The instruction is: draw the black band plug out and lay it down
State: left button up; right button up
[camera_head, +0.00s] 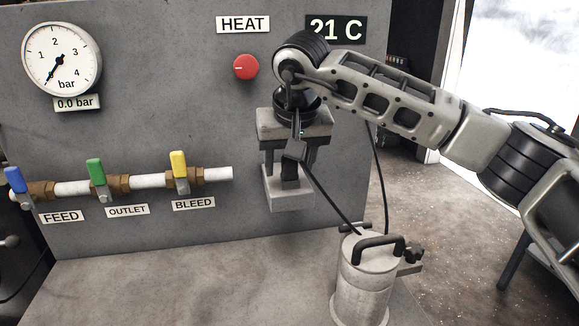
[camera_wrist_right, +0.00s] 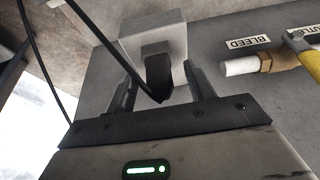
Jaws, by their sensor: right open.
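The black plug (camera_head: 289,171) sits at the grey socket box (camera_head: 290,198) on the panel's front. It also shows in the right wrist view (camera_wrist_right: 158,76), against the box (camera_wrist_right: 151,38). My right gripper (camera_head: 289,165) is open, with one finger on each side of the plug; in the right wrist view (camera_wrist_right: 162,88) gaps show between the plug and both fingers. A black cable (camera_head: 333,205) runs from near the gripper down towards the metal cylinder. The gripper body partly hides the plug and socket in the head view. My left gripper is not in view.
The metal cylinder (camera_head: 362,285) with a black handle stands below and right of the socket. Blue, green and yellow valve levers (camera_head: 179,164) line the pipe to the left. A red button (camera_head: 245,67) is above left. The bench (camera_head: 190,285) is bare at front left.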

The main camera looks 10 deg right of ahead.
jog(key=c, duration=1.1)
jog(key=shift+o, duration=0.2)
